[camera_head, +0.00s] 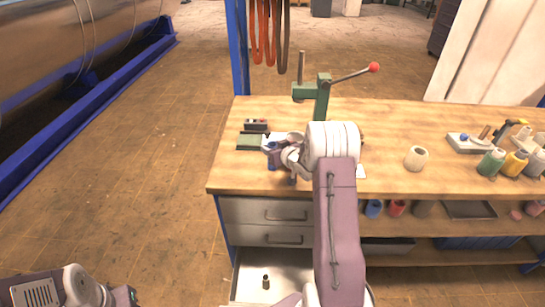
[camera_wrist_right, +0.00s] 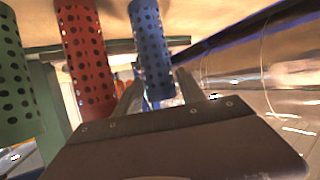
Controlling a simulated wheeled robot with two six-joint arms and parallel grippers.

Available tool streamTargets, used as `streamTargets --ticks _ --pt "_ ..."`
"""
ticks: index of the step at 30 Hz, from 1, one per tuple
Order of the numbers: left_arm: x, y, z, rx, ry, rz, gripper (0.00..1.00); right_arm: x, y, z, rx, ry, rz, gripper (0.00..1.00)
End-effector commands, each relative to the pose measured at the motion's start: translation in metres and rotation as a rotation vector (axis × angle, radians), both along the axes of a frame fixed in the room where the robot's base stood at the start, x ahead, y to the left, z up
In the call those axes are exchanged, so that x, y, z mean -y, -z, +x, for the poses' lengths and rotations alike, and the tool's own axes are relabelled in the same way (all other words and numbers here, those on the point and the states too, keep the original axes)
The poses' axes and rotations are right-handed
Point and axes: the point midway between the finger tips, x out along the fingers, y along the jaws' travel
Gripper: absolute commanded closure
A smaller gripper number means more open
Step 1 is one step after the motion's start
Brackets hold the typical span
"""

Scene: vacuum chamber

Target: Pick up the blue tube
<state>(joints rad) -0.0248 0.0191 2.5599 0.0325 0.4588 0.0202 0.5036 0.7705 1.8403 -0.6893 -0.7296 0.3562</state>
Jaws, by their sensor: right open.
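In the right wrist view, the blue tube (camera_wrist_right: 152,45) is a cylinder with dark round spots. Its far end lies between the two fingers of my right gripper (camera_wrist_right: 158,95), which is open; I cannot tell whether they touch it. In the head view, a blue piece (camera_head: 272,153), apparently this tube, shows at the left part of the bench, beside my right gripper (camera_head: 283,165). My wrist hides most of the grip. My left arm's end (camera_head: 122,296) shows at the lower left corner, and its jaws are unclear.
A red tube (camera_wrist_right: 85,55) and a green tube (camera_wrist_right: 15,80) stand beside the blue one in the wrist view. A green press (camera_head: 322,95) with a red-knobbed lever stands behind my wrist on the wooden bench (camera_head: 390,125). A drawer (camera_head: 300,270) below is open.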

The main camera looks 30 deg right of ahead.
Motion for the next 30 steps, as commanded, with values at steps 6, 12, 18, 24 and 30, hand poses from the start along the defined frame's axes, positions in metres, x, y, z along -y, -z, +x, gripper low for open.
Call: streamTargets --ticks 6,12,18,24,30 --pt "0.000 0.000 0.000 0.000 0.000 0.000 0.64 0.000 0.000 0.000 0.000 0.000 0.000 1.00" --pt "0.000 0.000 0.000 0.000 0.000 0.000 0.64 0.000 -0.001 0.000 0.000 0.000 0.000 1.00" --pt "0.000 -0.008 0.000 0.000 0.000 0.000 0.64 0.000 -0.040 0.000 0.005 0.001 -0.004 1.00" --pt "0.000 -0.019 0.000 0.000 0.000 0.000 0.64 0.000 -0.086 0.000 0.004 0.000 -0.003 1.00" --pt "0.000 -0.023 0.000 0.000 0.000 0.000 0.64 0.000 -0.101 0.000 0.001 0.001 0.000 1.00"
